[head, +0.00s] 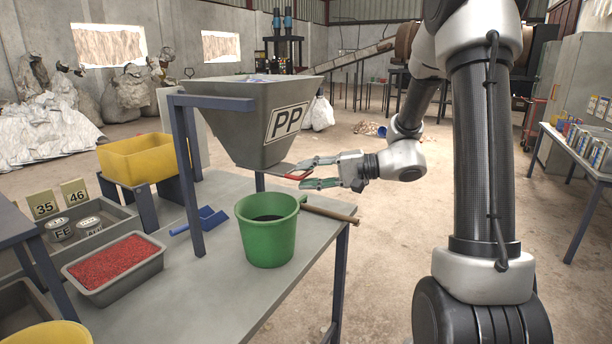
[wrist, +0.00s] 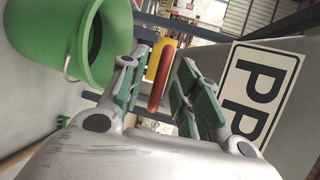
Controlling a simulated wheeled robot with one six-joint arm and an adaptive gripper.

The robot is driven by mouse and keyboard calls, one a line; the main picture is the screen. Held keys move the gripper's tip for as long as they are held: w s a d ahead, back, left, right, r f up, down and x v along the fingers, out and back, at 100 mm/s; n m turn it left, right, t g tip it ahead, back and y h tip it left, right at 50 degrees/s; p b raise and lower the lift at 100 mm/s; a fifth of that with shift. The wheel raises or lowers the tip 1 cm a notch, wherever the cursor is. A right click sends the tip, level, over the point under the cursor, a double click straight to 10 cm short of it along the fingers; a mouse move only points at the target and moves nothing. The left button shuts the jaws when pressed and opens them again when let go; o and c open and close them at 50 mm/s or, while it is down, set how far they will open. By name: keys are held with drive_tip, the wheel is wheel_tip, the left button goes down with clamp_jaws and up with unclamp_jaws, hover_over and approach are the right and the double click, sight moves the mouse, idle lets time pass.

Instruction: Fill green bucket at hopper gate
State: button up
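The grey hopper (head: 235,115) with a PP sign (head: 287,122) stands on a blue frame above the table; its sign also shows in the wrist view (wrist: 255,90). A red gate handle (head: 297,176) sticks out at the hopper's bottom. The green bucket (head: 270,245) stands upright on the table below the gate. Its inside is dark and I cannot tell what it holds. My gripper (head: 306,174) is at the handle, its fingers apart above and below it. In the wrist view the red handle (wrist: 161,78) lies between the open fingers, with gaps visible.
On the table (head: 215,290) are a blue scoop (head: 203,220), a tray of red granules (head: 112,268) and a wooden handle (head: 330,214) beside the bucket. A yellow bin (head: 133,158) stands at the left. Floor to the right is mostly clear before a side table (head: 590,165).

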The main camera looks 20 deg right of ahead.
drive_tip(key=shift+w+a, duration=0.15)
drive_tip(key=shift+a, duration=0.2)
clamp_jaws()
drive_tip(key=shift+f, duration=0.1)
drive_tip(key=shift+s+d+f, duration=0.1)
drive_tip(key=shift+s+d, duration=1.35)
drive_tip(key=shift+s, duration=0.25)
unclamp_jaws()
drive_tip(key=shift+w, duration=0.1)
